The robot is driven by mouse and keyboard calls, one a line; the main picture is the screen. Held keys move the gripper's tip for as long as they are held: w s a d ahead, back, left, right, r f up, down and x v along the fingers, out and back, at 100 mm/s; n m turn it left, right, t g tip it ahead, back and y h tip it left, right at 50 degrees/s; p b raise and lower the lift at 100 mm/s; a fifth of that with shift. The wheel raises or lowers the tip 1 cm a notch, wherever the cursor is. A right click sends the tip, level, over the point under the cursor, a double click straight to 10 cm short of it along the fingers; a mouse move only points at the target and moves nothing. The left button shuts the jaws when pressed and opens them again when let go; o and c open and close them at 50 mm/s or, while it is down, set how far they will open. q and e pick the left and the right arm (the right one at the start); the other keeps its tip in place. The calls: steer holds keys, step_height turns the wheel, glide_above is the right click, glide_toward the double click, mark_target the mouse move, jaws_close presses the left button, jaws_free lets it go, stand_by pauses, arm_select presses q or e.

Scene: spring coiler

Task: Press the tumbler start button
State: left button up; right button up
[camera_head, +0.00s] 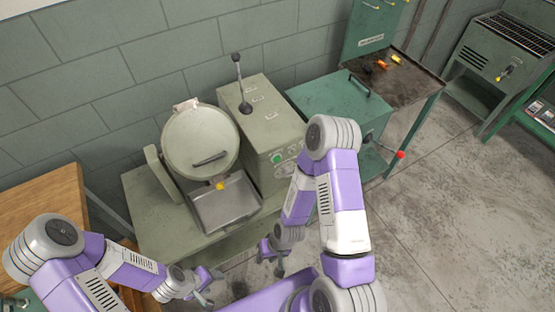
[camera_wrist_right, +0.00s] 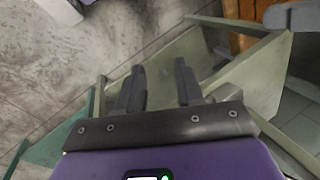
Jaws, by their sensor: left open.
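The tumbler (camera_head: 200,140) is a grey-green round drum with a closed lid and a dark handle, standing on a bench against the wall. Its boxy control cabinet (camera_head: 262,110) stands to its right. A green button (camera_head: 277,157) shows on the cabinet's front face; small markings beside it are too small to read. My right gripper (camera_head: 272,262) is low in front of the bench, apart from the button. In the right wrist view its two fingers (camera_wrist_right: 160,82) are spread with nothing between them. My left gripper (camera_head: 208,288) is open near the bottom edge, left of the right one.
A metal tray (camera_head: 226,203) sits below the drum. A lever with a black knob (camera_head: 240,85) rises from the cabinet top. A green box (camera_head: 335,103) stands to the right, partly behind my right arm. A wooden table (camera_head: 40,200) is at the left.

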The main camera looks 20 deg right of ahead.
jaws_close()
stand_by(1.4)
